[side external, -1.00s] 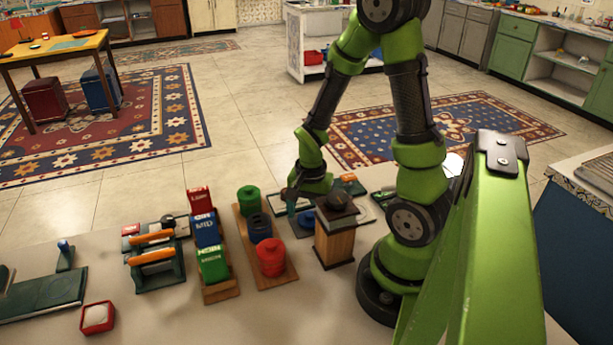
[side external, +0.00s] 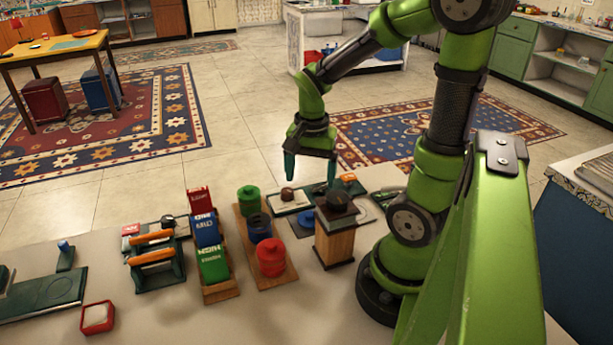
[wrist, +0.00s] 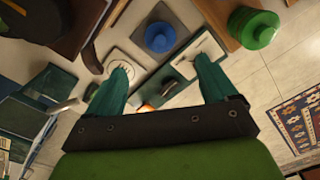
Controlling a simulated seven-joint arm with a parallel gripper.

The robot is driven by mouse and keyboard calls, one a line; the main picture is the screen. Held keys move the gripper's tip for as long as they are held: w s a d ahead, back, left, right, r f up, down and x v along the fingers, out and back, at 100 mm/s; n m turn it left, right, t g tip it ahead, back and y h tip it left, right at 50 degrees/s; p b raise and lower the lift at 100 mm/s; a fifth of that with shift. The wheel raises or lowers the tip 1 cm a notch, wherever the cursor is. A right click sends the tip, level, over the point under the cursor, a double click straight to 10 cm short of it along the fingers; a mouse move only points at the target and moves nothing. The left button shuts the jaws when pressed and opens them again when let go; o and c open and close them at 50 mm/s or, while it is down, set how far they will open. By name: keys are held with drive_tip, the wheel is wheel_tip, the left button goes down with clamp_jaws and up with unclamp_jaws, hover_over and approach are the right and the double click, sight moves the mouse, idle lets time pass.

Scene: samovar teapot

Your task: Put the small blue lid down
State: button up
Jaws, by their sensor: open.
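The small blue lid (side external: 306,219) sits on a dark square mat beside the wooden box with the dark top. My gripper (side external: 311,178) is raised above the table, fingers down, a little behind the lid. In the wrist view my gripper (wrist: 163,66) has its two teal fingers wide apart with nothing held between them.
The wooden box (side external: 335,245) stands close to the lid. A wooden board with green (side external: 249,199), blue (side external: 259,228) and red (side external: 271,257) canisters is to its left. A green tray (side external: 283,212) with a dark brown piece lies behind. Labelled blocks (side external: 212,262) stand further left.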

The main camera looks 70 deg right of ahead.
drive_tip(key=a+r+n+t+y, duration=0.2)
drive_tip(key=a+r+n+t, duration=0.5)
drive_tip(key=a+r+n, duration=0.5)
drive_tip(key=shift+a, duration=1.1)
